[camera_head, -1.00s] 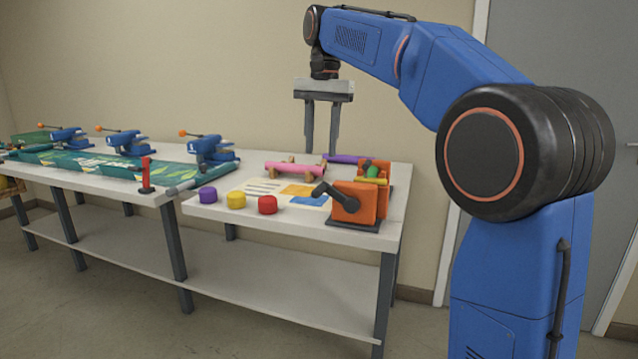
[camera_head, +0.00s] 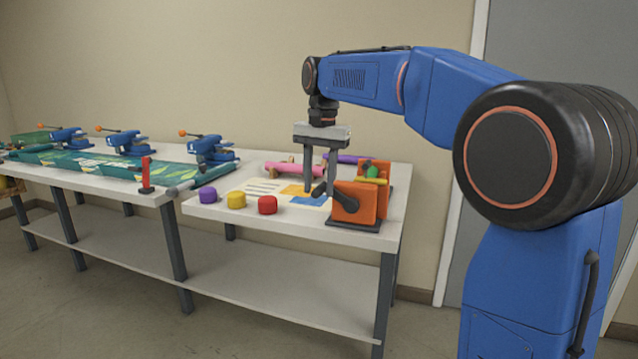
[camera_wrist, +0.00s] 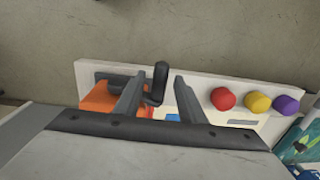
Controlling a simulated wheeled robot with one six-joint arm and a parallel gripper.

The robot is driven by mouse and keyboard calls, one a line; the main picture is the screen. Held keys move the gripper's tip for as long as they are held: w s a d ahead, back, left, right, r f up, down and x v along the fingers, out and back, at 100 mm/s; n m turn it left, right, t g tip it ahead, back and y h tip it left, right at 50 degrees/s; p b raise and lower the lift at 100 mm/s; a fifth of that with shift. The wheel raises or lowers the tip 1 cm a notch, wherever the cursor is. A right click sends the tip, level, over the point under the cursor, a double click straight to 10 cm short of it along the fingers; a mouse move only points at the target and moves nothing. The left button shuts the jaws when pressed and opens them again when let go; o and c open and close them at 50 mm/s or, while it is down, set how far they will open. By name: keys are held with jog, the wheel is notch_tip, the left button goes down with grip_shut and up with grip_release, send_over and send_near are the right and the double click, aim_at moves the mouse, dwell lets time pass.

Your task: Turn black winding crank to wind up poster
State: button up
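The black winding crank (camera_head: 328,199) sticks out from the orange winder (camera_head: 356,203) at the right end of the table. My gripper (camera_head: 320,192) points down at the crank, its two fingers apart. In the wrist view the crank handle (camera_wrist: 160,82) stands between the open fingers (camera_wrist: 156,97), with a gap visible on the right side; contact on the left is unclear. The poster (camera_head: 285,192), with yellow and blue blocks, lies flat beside the winder. A green and yellow roller (camera_head: 373,174) sits between the winder's orange plates.
Purple (camera_head: 208,195), yellow (camera_head: 236,200) and red (camera_head: 267,205) caps stand along the table's front edge. A pink roll (camera_head: 294,169) lies behind the poster. A longer table (camera_head: 110,185) with a green banner and blue clamps is at the left.

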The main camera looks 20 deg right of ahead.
grip_shut()
